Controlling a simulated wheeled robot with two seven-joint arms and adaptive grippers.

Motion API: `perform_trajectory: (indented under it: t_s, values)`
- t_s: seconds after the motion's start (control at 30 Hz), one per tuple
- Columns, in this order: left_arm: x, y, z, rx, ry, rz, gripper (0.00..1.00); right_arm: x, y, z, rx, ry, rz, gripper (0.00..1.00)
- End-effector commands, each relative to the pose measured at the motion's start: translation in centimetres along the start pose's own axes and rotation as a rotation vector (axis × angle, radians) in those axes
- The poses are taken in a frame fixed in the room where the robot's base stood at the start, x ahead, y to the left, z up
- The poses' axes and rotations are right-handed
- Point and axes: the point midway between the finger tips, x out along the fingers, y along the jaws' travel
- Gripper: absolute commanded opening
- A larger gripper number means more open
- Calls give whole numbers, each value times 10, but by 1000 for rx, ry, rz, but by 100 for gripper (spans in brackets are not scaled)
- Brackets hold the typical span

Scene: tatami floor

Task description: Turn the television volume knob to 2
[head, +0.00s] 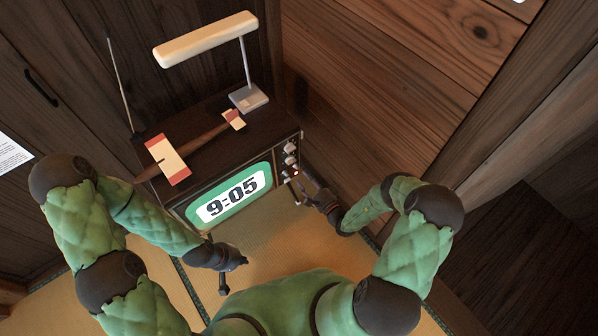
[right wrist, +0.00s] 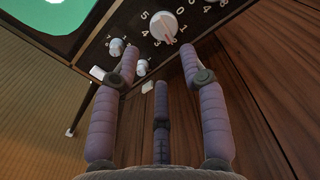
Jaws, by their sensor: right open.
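The television (head: 178,212) has a dark case, and its green screen shows 9:05. Pale knobs (head: 291,148) run down the right of its front. In the right wrist view, a large white knob (right wrist: 163,25) with a reddish pointer mark sits among printed digits, its mark toward the lower right. Two smaller knobs (right wrist: 117,46) (right wrist: 145,68) are below left. I cannot tell which one is the volume knob. My right gripper (right wrist: 158,58) is open, its fingertips just below and beside the large knob, apparently empty. My left gripper (head: 236,262) hangs below the screen; its opening is unclear.
A wooden wall (head: 385,70) closes off the right side. Tatami (head: 285,240) lies open in front.

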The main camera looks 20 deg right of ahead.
Motion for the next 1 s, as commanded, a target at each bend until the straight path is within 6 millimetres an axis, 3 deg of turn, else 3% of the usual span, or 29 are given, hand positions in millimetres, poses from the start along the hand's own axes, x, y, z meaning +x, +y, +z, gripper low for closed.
perform_trajectory:
  t_s: [0.1,0.3,1.0]
  values:
    - [0,0,0,0,0,0,0,-20,0,-1,1,3,0,44]
    - [0,0,0,0,0,0,0,-37,0,0,1,1,0,44]
    - [0,0,0,0,0,0,0,-38,1,5,11,-21,10,44]
